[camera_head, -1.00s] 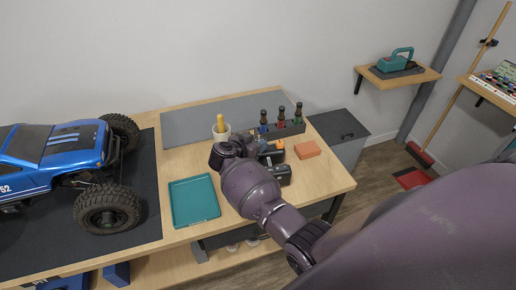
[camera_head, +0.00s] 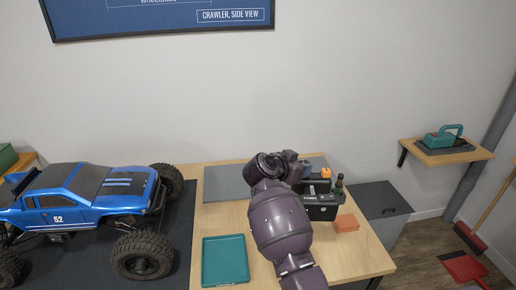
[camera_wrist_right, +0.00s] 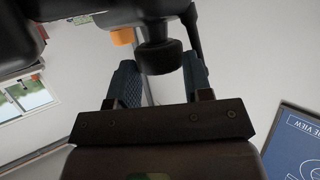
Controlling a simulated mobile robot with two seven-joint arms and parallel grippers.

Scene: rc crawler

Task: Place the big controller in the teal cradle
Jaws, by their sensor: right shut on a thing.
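A black controller (camera_head: 320,212) with an orange part on top is at my right gripper (camera_head: 292,170) in the head view, over the right part of the bench. The right wrist view shows my right gripper (camera_wrist_right: 160,80) with its two fingers on either side of a dark round part of the controller (camera_wrist_right: 160,55); its orange part shows beside it. The fingertips are hidden in the head view by my wrist. A teal piece with a raised loop (camera_head: 444,137), seemingly the cradle, stands on a dark pad on the wall shelf at right. My left gripper is out of view.
A shallow teal tray (camera_head: 225,262) lies on the bench front. A blue crawler (camera_head: 85,200) stands on a dark mat at left. A grey bin (camera_head: 385,205) stands between bench and wall shelf (camera_head: 450,156).

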